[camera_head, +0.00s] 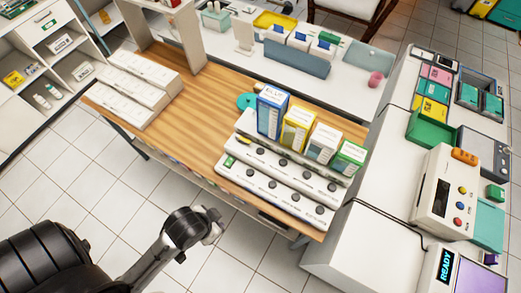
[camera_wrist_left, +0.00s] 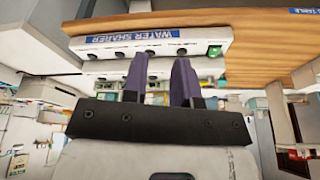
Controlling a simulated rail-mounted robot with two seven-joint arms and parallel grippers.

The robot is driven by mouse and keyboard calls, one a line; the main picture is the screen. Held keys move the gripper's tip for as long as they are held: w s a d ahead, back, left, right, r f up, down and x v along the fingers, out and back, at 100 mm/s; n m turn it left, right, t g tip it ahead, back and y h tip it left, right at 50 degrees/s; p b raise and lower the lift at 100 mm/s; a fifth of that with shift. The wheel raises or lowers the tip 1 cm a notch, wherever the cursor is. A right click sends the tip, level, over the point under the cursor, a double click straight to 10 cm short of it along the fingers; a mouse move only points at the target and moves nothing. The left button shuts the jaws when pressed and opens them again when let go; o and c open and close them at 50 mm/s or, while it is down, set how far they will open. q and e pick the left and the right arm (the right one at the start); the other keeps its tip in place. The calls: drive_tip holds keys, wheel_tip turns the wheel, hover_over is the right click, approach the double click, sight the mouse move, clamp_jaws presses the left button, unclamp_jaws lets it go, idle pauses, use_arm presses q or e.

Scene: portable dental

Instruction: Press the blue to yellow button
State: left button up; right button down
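A white stepped panel (camera_head: 262,185) with rows of dark round buttons stands at the table's front edge. Its button captions are too small to read. A green switch (camera_head: 229,162) is at its left end; in the left wrist view the panel (camera_wrist_left: 112,47) carries a blue "WATER SHARER" label. Behind the buttons stand a blue-and-white box (camera_head: 270,108), a yellow-and-white box (camera_head: 297,127), a white box (camera_head: 322,143) and a green-and-white box (camera_head: 348,158). My left gripper (camera_wrist_left: 160,64) has two purple fingers apart, empty, near the panel; contact is unclear. My right gripper is not seen.
White stepped blocks (camera_head: 143,85) stand on the wooden table (camera_head: 190,120) at left.

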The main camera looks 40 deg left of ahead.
use_arm(q)
drive_tip(key=shift+a, duration=0.1)
clamp_jaws()
drive_tip(key=shift+d, duration=0.2)
drive_tip(key=shift+a, duration=0.15)
idle(0.9)
